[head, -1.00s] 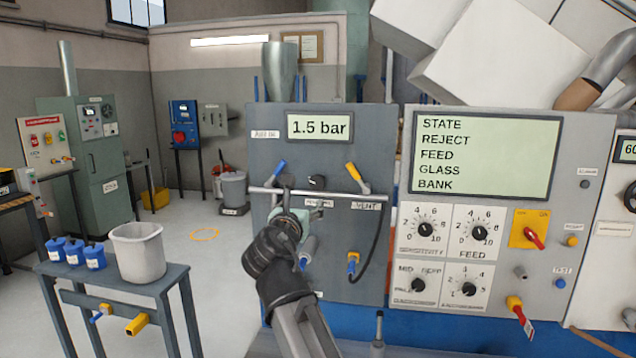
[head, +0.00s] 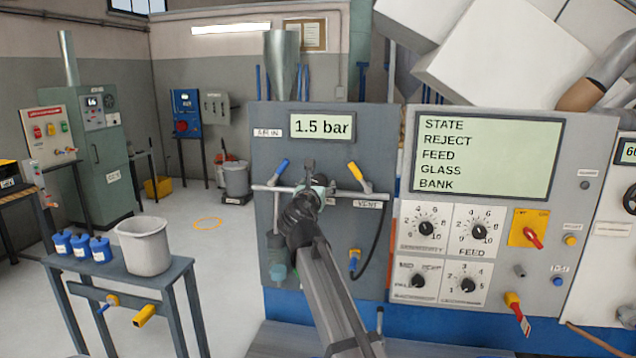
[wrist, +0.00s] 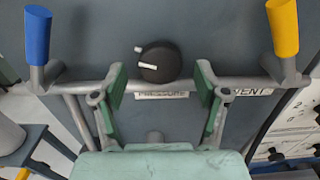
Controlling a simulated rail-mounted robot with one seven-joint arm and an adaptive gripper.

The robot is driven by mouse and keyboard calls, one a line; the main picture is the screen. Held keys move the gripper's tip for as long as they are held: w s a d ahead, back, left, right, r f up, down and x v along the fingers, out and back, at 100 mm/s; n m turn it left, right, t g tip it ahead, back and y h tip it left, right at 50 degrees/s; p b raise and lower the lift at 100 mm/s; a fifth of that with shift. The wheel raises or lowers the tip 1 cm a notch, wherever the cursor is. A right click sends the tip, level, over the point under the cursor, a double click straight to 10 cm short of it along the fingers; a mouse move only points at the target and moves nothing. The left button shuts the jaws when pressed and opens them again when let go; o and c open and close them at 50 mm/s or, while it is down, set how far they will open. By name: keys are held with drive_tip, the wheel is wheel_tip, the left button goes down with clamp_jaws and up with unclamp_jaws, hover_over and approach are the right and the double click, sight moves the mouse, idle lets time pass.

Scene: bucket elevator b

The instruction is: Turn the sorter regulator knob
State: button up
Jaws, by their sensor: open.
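The regulator knob (wrist: 160,62) is round and black with a white pointer line. In the wrist view it sits on the grey panel above a label reading PRESSURE. My gripper (wrist: 160,82) is open, with one green-padded finger to the left of the knob and the other to the right. The fingertips lie slightly below the knob in the picture, and I see no contact. In the head view my gripper (head: 311,172) is in front of the panel (head: 335,250) and hides the knob. The display (head: 321,126) above reads 1.5 bar.
A horizontal pipe (head: 345,194) crosses the panel just below the knob. A blue-handled valve (head: 280,170) stands left of my gripper and a yellow-handled valve (head: 357,175) right of it. A dark hose (head: 384,235) hangs at right, beside a dial panel (head: 455,220).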

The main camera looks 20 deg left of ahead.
drive_tip(key=shift+w, duration=0.3)
drive_tip(key=c, duration=1.2)
drive_tip(key=shift+o, duration=0.2)
drive_tip(key=shift+m, duration=0.3)
